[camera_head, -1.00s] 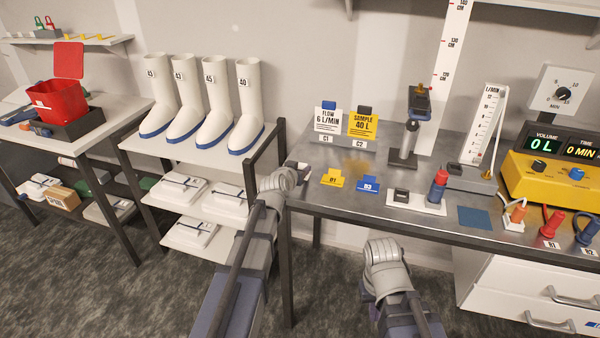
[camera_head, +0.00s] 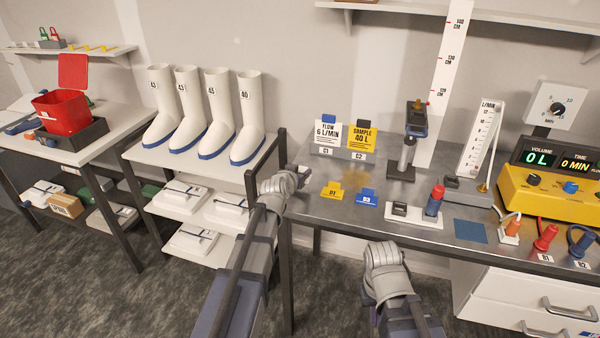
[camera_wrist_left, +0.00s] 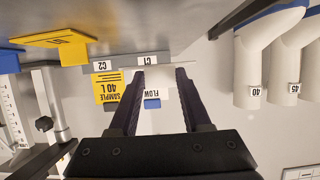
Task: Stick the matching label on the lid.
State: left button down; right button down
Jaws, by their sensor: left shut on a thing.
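My left gripper (camera_head: 302,172) is at the bench's left end. In the left wrist view its two fingers (camera_wrist_left: 160,72) are shut on a thin, plain white piece (camera_wrist_left: 164,76); no print on it can be read. The piece hides part of the white FLOW card (camera_head: 328,133) behind it. The yellow SAMPLE card (camera_head: 361,137) stands beside that card on a rack marked C1 and C2. A red bin (camera_head: 63,112) with a raised red lid (camera_head: 73,71) stands on the left table. My right arm is at the lower centre; its fingers are not visible.
A yellow tag (camera_head: 331,192) and blue tag (camera_head: 367,198) lie on the steel bench (camera_head: 310,208). A black stand (camera_head: 405,160) and yellow meter (camera_head: 550,193) are further right. White boots (camera_head: 247,118) stand on a shelf rack left of my left arm.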

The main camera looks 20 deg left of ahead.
pick_arm(q)
notch_tip(320, 180, up, 6)
jog(key=p, duration=0.5)
jog(key=shift+r, duration=0.1)
jog(key=shift+s, duration=0.1)
